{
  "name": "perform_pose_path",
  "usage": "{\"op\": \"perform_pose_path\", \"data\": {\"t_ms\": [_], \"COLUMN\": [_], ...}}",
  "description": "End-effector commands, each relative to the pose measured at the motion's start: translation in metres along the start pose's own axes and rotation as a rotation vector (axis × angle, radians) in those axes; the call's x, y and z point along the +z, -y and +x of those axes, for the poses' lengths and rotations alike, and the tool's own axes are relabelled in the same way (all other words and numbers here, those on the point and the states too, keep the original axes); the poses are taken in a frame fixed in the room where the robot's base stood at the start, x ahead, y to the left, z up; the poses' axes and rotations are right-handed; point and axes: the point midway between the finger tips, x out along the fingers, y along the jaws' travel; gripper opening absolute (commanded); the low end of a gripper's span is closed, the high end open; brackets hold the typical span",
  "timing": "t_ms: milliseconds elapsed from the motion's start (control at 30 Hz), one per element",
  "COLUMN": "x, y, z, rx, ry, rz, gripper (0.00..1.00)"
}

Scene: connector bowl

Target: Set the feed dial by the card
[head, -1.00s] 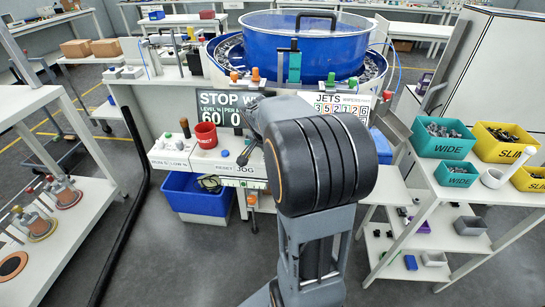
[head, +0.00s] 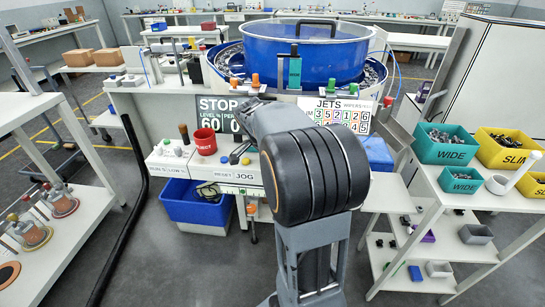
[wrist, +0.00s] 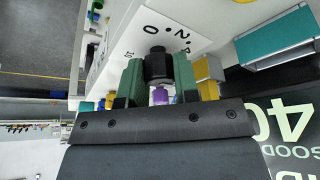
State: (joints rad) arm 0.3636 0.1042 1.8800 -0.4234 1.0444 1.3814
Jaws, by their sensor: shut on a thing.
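The feed dial is a black knob (wrist: 156,52) on a white panel, with printed numbers such as 0 and 2 and dots around it. My gripper (wrist: 157,70) has its green fingers on both sides of the knob and is shut on it in the wrist view. The knob's pointer mark cannot be made out. In the head view my arm hides the gripper and the dial. A card (head: 342,110) headed JETS, with rows of coloured digits, stands below the blue bowl (head: 300,50); my arm covers part of it.
A dark display (head: 218,105) reads STOP and LEVEL 60, partly hidden by my arm. A teal WIDE bin (head: 445,152) and a yellow SLIM bin (head: 500,155) stand on the right shelf.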

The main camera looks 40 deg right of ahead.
Motion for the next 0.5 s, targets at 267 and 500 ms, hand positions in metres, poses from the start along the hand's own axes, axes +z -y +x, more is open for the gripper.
{"op": "perform_pose_path", "data": {"t_ms": [267, 500], "x": [0.0005, -0.0001], "y": [0.0003, -0.0001], "z": [0.0, 0.0003], "rx": [-0.001, 0.0], "ry": [0.002, 0.001], "rz": [-0.001, 0.0], "gripper": [0.4, 0.54]}}
